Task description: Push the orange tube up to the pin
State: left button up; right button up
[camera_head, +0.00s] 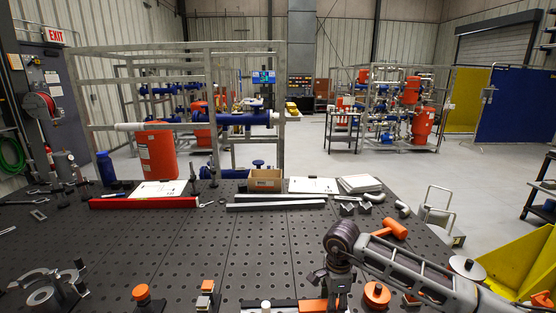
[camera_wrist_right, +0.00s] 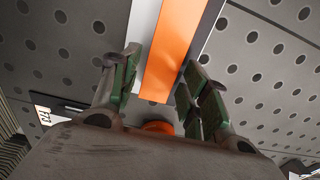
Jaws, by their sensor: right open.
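The orange tube (camera_wrist_right: 172,48) shows in the right wrist view as a long orange strip lying along a pale channel (camera_wrist_right: 141,32). In the head view, a bit of orange (camera_head: 312,305) shows at the bottom edge, just below my right gripper (camera_head: 338,284). My right gripper (camera_wrist_right: 159,82) is open in the wrist view, its green-padded fingers on either side of the line of the tube. I cannot tell whether they touch it. A short white upright piece (camera_head: 266,305) at the bottom edge may be the pin; I cannot tell. My left gripper is not in view.
The perforated dark table (camera_head: 180,240) is clear in its middle. Orange-topped pieces (camera_head: 141,292) stand along the front. An orange mallet head (camera_head: 395,228) lies at right.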

aim_at(304, 305)
jog(key=shift+f+b, duration=0.15)
jog(key=shift+b, duration=0.2)
dwell(0.7)
dwell(0.3)
jog(key=c, duration=0.7)
jog(key=shift+a+b, duration=0.95)
jog(key=shift+a, duration=3.05)
dwell(1.4)
jog(key=o, duration=1.2)
jog(key=shift+c, duration=0.2)
